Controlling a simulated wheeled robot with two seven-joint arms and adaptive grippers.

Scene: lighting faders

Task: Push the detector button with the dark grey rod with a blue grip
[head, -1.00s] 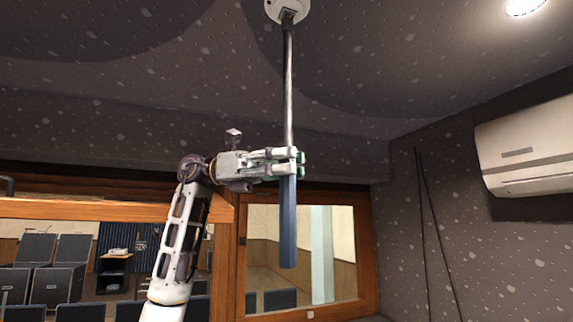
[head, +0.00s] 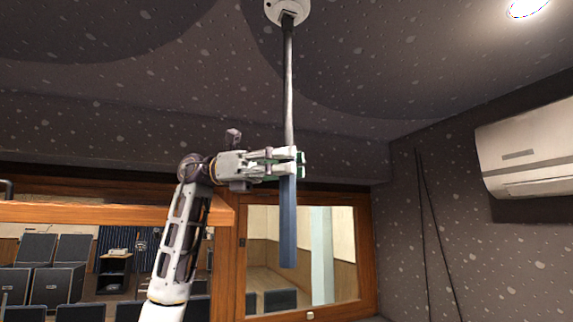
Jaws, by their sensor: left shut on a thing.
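The dark grey rod (head: 288,85) stands upright in the head view, with its blue grip (head: 288,225) hanging below. My left gripper (head: 290,162) is shut on the rod around the top of the blue grip. The white round detector (head: 301,8) is on the ceiling at the top edge, partly cut off by the frame. The rod's upper tip overlaps the detector's dark button area (head: 288,15) in the picture. I cannot tell for sure whether the tip touches the button. My right gripper is not in view.
A white air conditioner (head: 530,150) is on the right wall. A bright ceiling lamp (head: 526,8) is at the top right. A wood-framed window (head: 368,255) is behind the grip. Dark speaker-like boxes (head: 53,287) stand at lower left. The space around the rod looks clear.

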